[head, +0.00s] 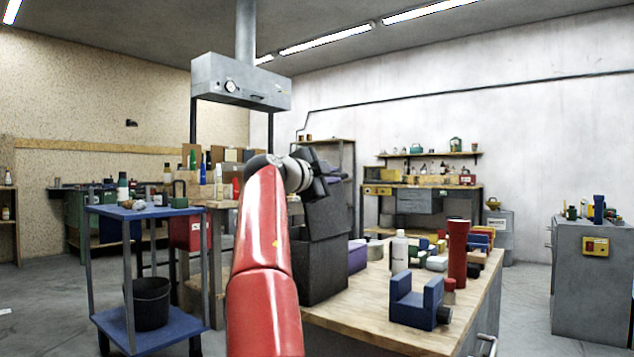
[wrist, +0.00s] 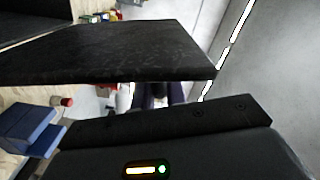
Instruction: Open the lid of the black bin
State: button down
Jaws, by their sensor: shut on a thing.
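The black bin (head: 320,272) stands on the left end of the wooden workbench. Its lid (head: 325,218) is raised and shows as a dark panel tilted up above the bin body. My gripper (head: 322,180) is at the lid's upper edge, at the end of my red arm. In the wrist view the lid (wrist: 110,52) is a broad dark slab just in front of my gripper (wrist: 155,95). The gripper is shut on the lid; the exact contact is dark and partly hidden. The inside of the bin is not visible.
A blue clamp-like block (head: 417,300), a red cylinder (head: 458,254), a white bottle (head: 399,251) and several coloured blocks stand on the workbench (head: 360,325) right of the bin. A blue cart (head: 150,335) with a black bucket (head: 148,304) stands left.

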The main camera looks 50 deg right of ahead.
jog(key=shift+s+d+f+m+b, duration=0.1)
jog(key=shift+s+f+m+b, duration=0.15)
jog(key=shift+s+m, duration=0.35)
jog(key=c, duration=1.5)
grip_release()
jog(key=shift+o, duration=0.2)
jog(key=shift+r, duration=0.1)
jog(key=a+b, duration=0.2)
jog(key=a, duration=0.6)
jog(key=shift+s, duration=0.35)
jog(key=shift+d, duration=0.1)
